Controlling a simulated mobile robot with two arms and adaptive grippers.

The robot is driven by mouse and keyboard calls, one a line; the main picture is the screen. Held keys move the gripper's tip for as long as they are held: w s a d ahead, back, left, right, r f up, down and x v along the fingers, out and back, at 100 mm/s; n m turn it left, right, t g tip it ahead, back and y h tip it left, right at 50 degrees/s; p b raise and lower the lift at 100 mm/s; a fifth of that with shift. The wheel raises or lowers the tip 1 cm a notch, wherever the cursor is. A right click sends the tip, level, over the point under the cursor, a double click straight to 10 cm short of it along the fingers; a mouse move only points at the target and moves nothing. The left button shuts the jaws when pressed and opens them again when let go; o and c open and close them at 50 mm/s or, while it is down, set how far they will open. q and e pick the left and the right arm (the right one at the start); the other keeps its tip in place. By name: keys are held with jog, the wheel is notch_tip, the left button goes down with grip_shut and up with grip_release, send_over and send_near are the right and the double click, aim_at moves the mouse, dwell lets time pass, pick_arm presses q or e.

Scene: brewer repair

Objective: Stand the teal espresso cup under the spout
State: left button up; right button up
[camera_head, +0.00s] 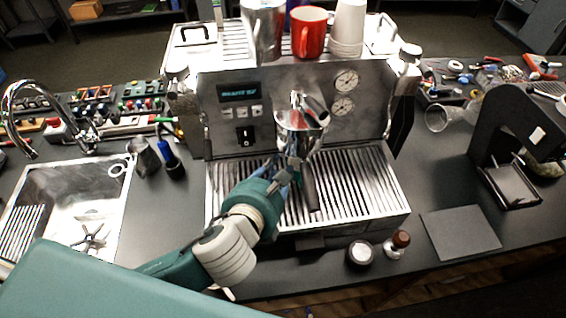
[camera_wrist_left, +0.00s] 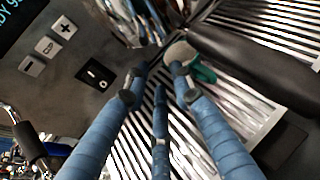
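The teal espresso cup (camera_wrist_left: 204,73) stands on the slatted drip tray (camera_head: 353,190) of the espresso machine, its pale rim and teal side partly covered by a fingertip in the left wrist view. In the head view it is mostly hidden behind my left gripper. My left gripper (camera_head: 284,172) reaches in low over the tray, below the chrome brew group (camera_head: 298,128). Its blue fingers (camera_wrist_left: 158,82) are spread, with bare slats showing between them; one fingertip is close to the cup, contact unclear. The spout itself is hard to make out. My right gripper is not in view.
A black portafilter handle (camera_head: 309,192) juts forward over the tray, just right of my left gripper. A red mug (camera_head: 310,35) and stacked white cups (camera_head: 347,28) stand on the machine. A tamper (camera_head: 397,243) and a small round container (camera_head: 360,254) stand in front.

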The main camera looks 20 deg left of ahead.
pick_arm(q)
jog(key=p+v, duration=0.3)
jog(key=v, duration=0.3)
jog(key=shift+s, duration=0.2)
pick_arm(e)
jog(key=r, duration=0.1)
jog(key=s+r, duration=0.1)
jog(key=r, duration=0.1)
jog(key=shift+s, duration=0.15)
pick_arm(q)
jog(key=shift+r, duration=0.1)
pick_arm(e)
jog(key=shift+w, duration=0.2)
